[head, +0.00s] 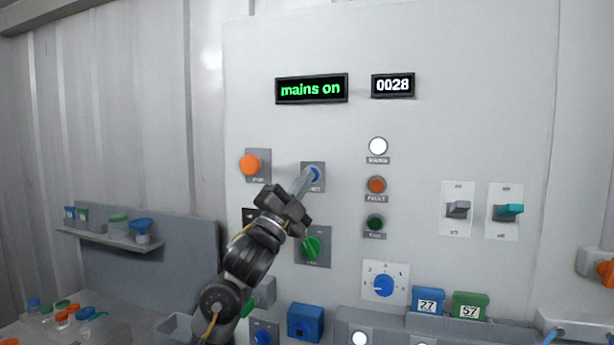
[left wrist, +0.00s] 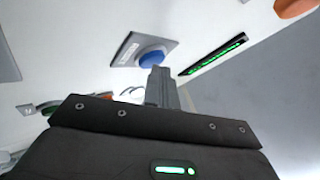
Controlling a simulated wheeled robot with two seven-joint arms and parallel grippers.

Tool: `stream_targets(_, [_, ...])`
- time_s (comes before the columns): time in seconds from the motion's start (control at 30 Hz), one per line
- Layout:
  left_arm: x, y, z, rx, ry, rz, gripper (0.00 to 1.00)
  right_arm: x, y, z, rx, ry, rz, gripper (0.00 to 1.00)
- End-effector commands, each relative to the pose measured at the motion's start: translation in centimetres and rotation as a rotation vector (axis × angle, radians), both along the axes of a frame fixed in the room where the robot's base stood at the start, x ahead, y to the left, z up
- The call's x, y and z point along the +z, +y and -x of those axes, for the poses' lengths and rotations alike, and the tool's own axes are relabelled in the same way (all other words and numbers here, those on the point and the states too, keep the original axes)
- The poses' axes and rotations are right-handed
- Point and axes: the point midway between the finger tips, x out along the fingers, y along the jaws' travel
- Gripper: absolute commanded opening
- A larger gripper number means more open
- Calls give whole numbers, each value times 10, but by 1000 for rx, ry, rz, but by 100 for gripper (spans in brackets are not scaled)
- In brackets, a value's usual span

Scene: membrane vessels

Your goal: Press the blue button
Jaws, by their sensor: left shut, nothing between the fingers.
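The blue button (head: 313,174) sits on a small grey plate on the white wall panel, right of an orange button. My left gripper (head: 308,179) is shut and empty, its fingertips reaching up to the blue button and covering part of it in the head view. In the left wrist view the blue button (left wrist: 152,58) shows just beyond the tips of my left gripper (left wrist: 160,72). I cannot tell whether the tips touch it. My right gripper is not in view.
The orange button (head: 250,165) is left of the blue one, and a green knob (head: 311,247) is below it. A display (head: 311,89) reads "mains on". Lamps, toggle switches (head: 457,209) and a blue dial (head: 384,285) are to the right. A shelf (head: 110,238) holds small containers.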

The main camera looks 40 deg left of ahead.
Motion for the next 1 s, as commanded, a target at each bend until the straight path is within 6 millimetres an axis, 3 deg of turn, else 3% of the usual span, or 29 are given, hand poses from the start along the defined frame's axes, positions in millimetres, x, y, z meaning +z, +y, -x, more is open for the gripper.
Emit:
stream_targets(0.67, [-1, -6, 16, 0, 1, -2, 0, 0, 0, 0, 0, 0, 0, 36])
stream_targets(1.0, [0, -16, 46, 0, 0, -1, 0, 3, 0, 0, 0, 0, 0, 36])
